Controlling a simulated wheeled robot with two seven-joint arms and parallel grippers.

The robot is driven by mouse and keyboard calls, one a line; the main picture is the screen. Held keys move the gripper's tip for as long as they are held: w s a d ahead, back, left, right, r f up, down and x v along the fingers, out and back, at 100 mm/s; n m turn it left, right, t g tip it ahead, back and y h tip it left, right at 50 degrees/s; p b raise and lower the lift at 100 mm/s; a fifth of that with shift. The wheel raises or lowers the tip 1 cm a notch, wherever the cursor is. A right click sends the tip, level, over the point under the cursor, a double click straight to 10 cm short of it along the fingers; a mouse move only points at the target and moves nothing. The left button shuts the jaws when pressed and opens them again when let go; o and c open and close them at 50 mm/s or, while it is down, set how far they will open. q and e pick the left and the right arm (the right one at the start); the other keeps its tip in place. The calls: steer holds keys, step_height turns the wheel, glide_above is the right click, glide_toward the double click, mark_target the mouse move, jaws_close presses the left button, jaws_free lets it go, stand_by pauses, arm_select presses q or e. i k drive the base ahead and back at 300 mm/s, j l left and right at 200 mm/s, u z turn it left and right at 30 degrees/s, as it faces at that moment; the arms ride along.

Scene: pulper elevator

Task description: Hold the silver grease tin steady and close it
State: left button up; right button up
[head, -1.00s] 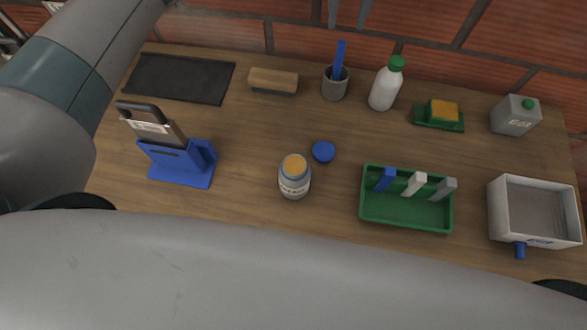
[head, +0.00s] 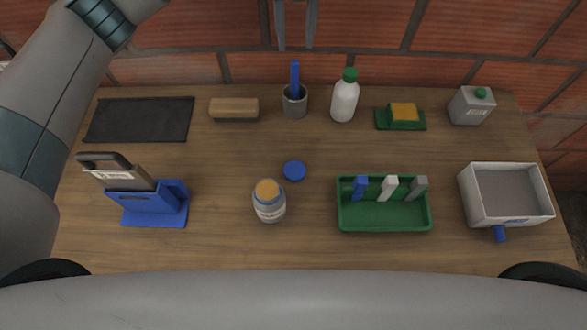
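The silver grease tin (head: 270,205) stands upright and open on the wooden bench, with a pale label and orange grease at its mouth. A round blue lid (head: 294,171) lies on the bench just behind it and to the right, apart from the tin. My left gripper (head: 296,46) shows at the top edge as two grey fingers spread apart. It is open and empty, high in front of the brick wall and far from the tin and lid. My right gripper is out of view.
A blue holder (head: 158,207) with a handled tool stands left of the tin. A green tray (head: 385,216) with several clips lies right. Behind are a brush (head: 234,108), grey cup (head: 295,104) and white bottle (head: 345,98). A white box (head: 470,200) stands far right.

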mark_target(269, 196)
steer(key=k, duration=2)
